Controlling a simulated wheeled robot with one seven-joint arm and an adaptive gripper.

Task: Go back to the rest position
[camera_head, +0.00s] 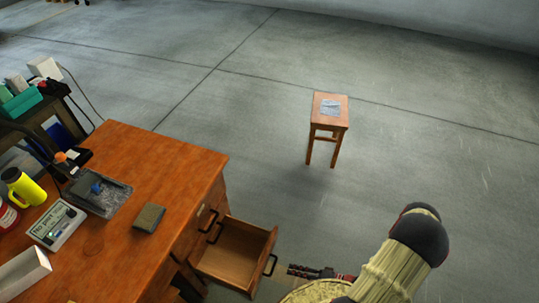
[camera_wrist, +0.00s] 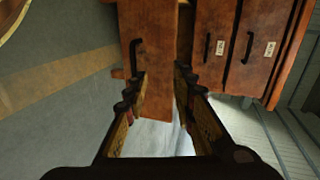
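My gripper (camera_head: 292,269) is in the head view at the bottom, just right of the open drawer's front and its dark handle (camera_head: 270,265). The handle (camera_wrist: 134,58) is ahead of the left finger there and is not gripped. The pulled-out wooden drawer (camera_head: 232,255) looks empty inside. Its front (camera_wrist: 155,30) fills the upper middle of the wrist view. Whether a fingertip touches the drawer cannot be told.
The wooden desk (camera_head: 140,170) stands at left, holding a grey tray (camera_head: 105,200), a small block (camera_head: 149,218), a meter (camera_head: 56,226) and a yellow bottle (camera_head: 24,187). A stool (camera_head: 328,121) with a bluish sheet (camera_head: 330,107) stands on open concrete floor. Floor at right is clear.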

